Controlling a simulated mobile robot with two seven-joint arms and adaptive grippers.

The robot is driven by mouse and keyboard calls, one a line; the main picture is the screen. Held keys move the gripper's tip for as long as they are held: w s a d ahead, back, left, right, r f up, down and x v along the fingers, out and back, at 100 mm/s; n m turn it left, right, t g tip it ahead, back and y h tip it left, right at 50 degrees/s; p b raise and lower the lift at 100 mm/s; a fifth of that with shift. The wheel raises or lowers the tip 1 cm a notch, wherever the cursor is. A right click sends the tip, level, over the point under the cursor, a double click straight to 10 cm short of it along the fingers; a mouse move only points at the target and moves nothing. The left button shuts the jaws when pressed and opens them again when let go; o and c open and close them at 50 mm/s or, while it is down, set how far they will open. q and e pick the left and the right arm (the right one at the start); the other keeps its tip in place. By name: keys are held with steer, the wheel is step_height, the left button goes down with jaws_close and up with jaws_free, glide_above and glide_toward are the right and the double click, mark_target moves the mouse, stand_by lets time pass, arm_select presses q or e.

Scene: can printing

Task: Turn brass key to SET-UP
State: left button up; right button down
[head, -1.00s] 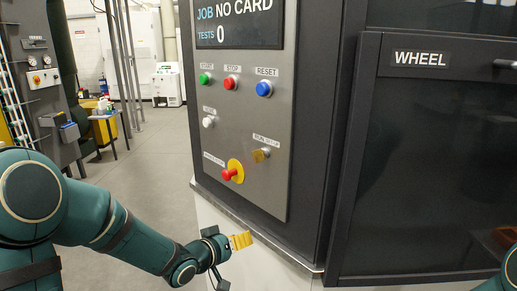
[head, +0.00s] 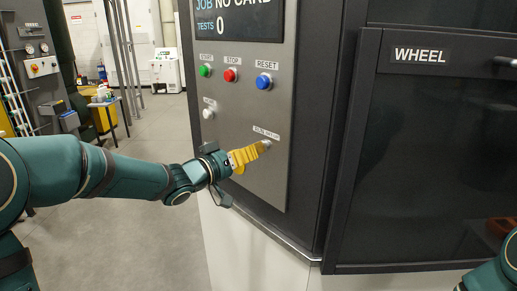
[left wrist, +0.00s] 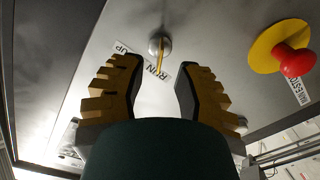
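The brass key (left wrist: 161,55) sits in a round silver switch (left wrist: 159,42) on the grey panel, under the RUN / SET-UP label (left wrist: 151,64). In the head view the switch (head: 267,143) shows just past my fingertips, and the key is hidden by them. My left gripper (head: 262,149) has yellow ribbed fingers and points at the switch. In the left wrist view my left gripper (left wrist: 154,70) is open, one finger on each side of the key's line, with clear gaps. The key appears to be between or just beyond the tips. My right gripper is not in view.
A white button (head: 208,113) and green, red and blue buttons (head: 264,82) are above. The WHEEL door (head: 430,160) stands at the right.

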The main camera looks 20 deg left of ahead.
mark_target(258, 147)
arm_select(q)
steer(key=x, duration=0.5)
jaws_close()
